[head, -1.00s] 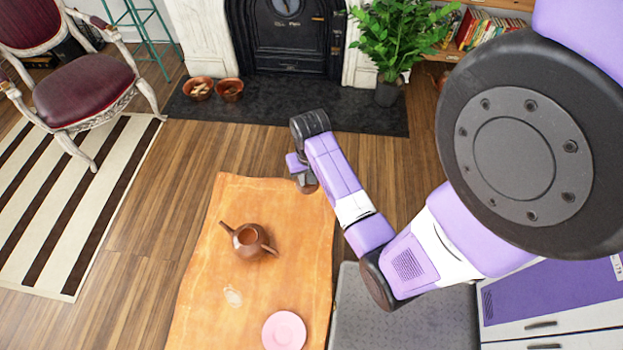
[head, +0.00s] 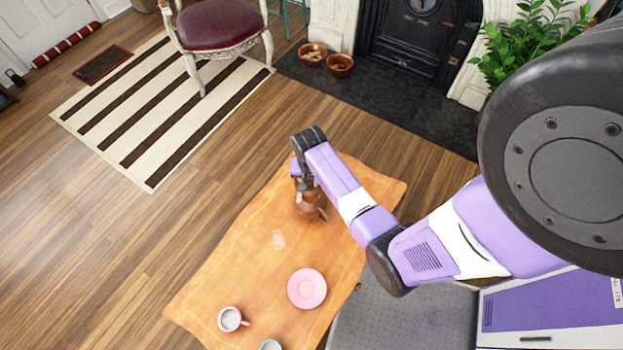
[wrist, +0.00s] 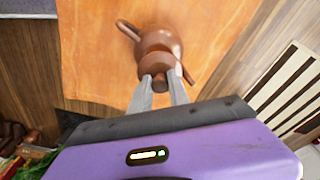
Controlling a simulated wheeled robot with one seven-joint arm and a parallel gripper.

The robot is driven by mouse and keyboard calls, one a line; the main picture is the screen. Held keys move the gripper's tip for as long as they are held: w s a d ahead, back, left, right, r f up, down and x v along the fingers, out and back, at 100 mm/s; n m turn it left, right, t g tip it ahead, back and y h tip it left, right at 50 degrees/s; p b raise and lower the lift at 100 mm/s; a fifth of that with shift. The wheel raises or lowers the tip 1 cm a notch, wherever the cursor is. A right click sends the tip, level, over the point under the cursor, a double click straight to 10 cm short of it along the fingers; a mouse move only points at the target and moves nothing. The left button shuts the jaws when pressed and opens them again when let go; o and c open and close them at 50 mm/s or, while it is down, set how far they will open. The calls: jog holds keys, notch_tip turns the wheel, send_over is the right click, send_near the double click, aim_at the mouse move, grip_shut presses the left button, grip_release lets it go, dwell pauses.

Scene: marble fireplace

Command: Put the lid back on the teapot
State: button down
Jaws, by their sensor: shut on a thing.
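The brown teapot (head: 311,208) stands upright on the orange-topped table, partly hidden behind my gripper. My gripper (head: 304,183) is directly above it and shut on the brown lid. In the wrist view, the two grey fingers of my gripper (wrist: 161,82) pinch the lid (wrist: 155,66), which overlaps the teapot (wrist: 163,40) and covers part of its opening. I cannot tell whether the lid touches the rim.
A chair (head: 222,25) and fireplace (head: 420,40) stand beyond.

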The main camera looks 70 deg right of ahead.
aim_at(310, 187)
jog(key=shift+f+b, duration=2.85)
jog(key=shift+f, duration=0.35)
jog(key=shift+r+p, duration=0.1)
jog(key=shift+p, duration=0.4)
jog(key=shift+f, duration=0.25)
dwell(0.4)
jog(key=c, duration=0.7)
grip_release()
jog(key=shift+r, duration=0.1)
